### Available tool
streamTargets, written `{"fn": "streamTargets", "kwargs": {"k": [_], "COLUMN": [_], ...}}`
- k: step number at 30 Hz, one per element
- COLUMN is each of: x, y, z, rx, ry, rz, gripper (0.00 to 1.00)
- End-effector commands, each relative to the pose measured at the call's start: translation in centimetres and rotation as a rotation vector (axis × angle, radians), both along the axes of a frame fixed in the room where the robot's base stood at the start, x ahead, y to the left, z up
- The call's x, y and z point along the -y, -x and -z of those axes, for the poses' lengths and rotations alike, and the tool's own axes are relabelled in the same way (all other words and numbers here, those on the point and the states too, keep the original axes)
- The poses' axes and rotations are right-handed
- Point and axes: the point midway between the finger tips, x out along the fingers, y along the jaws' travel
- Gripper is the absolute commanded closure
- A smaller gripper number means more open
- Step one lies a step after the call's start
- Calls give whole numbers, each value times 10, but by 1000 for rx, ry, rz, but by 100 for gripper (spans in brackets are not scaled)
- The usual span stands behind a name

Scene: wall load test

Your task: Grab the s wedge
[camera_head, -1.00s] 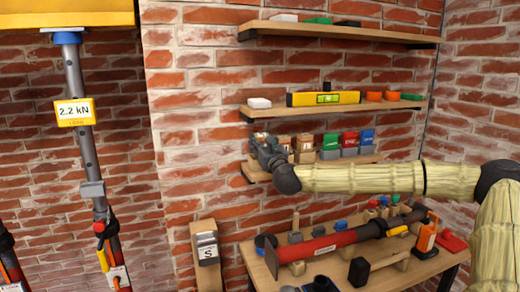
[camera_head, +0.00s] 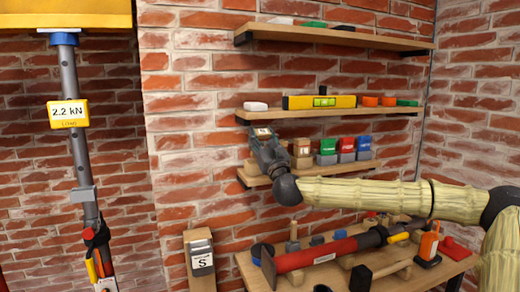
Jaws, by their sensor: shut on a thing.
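My gripper (camera_head: 263,141) is at the left end of the lowest wall shelf, reaching in from the right. It is shut on a small wooden block with a pale label (camera_head: 262,132), which looks like a wedge. The label's letter is too small to read. The block shows above the dark fingers, which hide its lower part, and it appears raised a little above the shelf board. Another wooden wedge (camera_head: 302,149) stands on the shelf just right of my gripper. A grey and white holder marked S (camera_head: 202,259) hangs on a wooden post at lower left.
Green, red and blue bins (camera_head: 346,149) stand right of the wedges. The lowest shelf (camera_head: 332,165) lies under a middle shelf (camera_head: 350,111) with a yellow level (camera_head: 318,102). A workbench below holds a red prop (camera_head: 325,252). A yellow beam (camera_head: 65,14) rests on a prop reading 2.2 kN.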

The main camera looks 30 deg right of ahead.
Motion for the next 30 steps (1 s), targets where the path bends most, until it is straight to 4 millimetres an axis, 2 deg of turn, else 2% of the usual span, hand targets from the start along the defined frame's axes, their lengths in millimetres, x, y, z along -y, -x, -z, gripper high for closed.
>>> {"fn": "streamTargets", "kwargs": {"k": [3, 24, 30], "x": [-2, -40, -41], "y": [9, 169, 173], "z": [-15, -14, -21], "rx": [6, 2, -85], "ry": [-3, -2, -23], "rz": [0, -1, 0], "gripper": [81, 81, 81]}}
